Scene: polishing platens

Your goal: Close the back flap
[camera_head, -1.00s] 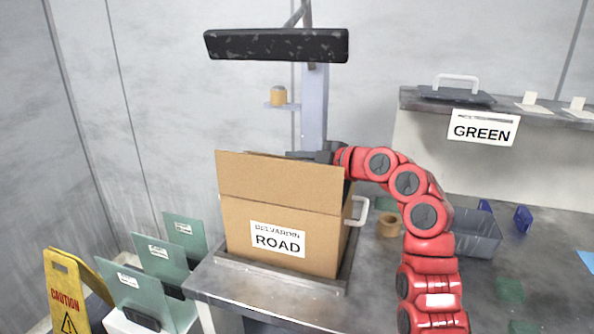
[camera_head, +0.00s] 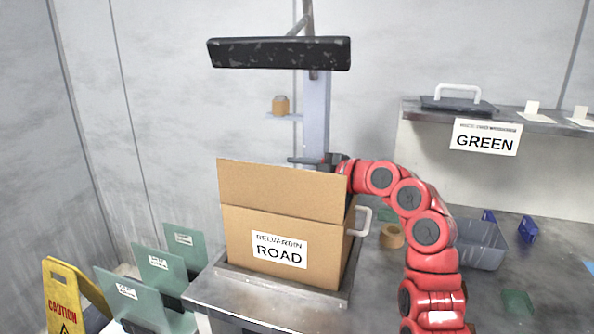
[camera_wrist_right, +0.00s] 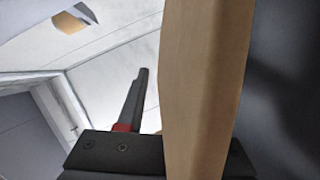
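The cardboard box (camera_head: 245,232) with a "ROAD" label stands on the bench. Its near flap (camera_head: 285,190) stands upright and hides the opening and the back flap in the head view. My right gripper (camera_head: 303,160) is at the box's back edge, its dark tip showing just above the near flap. In the right wrist view a strip of cardboard (camera_wrist_right: 195,90) crosses in front of the gripper. One dark finger (camera_wrist_right: 135,100) shows left of it; the other is hidden, so I cannot tell its opening. My left gripper is not in view.
A metal tray (camera_head: 335,297) lies under the box. A tape roll (camera_head: 392,236) and a grey bin (camera_head: 478,245) lie to the right. A lamp (camera_head: 280,53) hangs above. Green panels (camera_head: 160,268) and a yellow caution sign (camera_head: 62,300) stand at the lower left.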

